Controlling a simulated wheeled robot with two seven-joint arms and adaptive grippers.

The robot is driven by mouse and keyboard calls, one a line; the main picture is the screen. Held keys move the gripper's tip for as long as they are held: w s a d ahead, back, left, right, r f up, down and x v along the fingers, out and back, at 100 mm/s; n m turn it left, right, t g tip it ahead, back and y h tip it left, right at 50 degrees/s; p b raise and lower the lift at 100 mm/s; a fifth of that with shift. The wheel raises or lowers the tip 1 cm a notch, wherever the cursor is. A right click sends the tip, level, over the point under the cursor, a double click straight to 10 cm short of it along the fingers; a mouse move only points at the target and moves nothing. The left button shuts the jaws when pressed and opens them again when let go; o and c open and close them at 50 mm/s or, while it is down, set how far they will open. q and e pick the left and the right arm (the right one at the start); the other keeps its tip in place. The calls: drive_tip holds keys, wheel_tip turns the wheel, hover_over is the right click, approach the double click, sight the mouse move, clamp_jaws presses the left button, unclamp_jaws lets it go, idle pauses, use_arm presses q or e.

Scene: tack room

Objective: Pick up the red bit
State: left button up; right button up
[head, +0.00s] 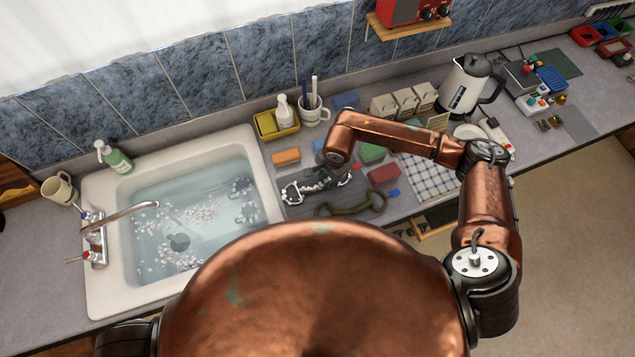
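My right arm reaches across from the right and bends down over the counter. Its dark gripper (322,183) is low over the counter, right of the sink; its fingers blend with dark and silvery things there, so I cannot tell whether they are open or shut. A silvery, ringed metal piece (296,191) lies at the gripper's left side. A brown bar with ring-like ends (350,209) lies in front. A small red patch (357,166) shows just right of the gripper; I cannot tell whether it is the red bit. My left gripper is not in view.
The water-filled sink (262,184) holds dark ringed pieces (243,187) and foam. Orange (286,156), green (372,153) and red (385,173) blocks lie around the gripper. A checked cloth (428,177), white boxes (405,101) and a kettle (464,84) are further right.

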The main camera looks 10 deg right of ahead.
drive_tip(key=shift+f, duration=0.5)
clamp_jaws()
drive_tip(key=shift+r, duration=0.1)
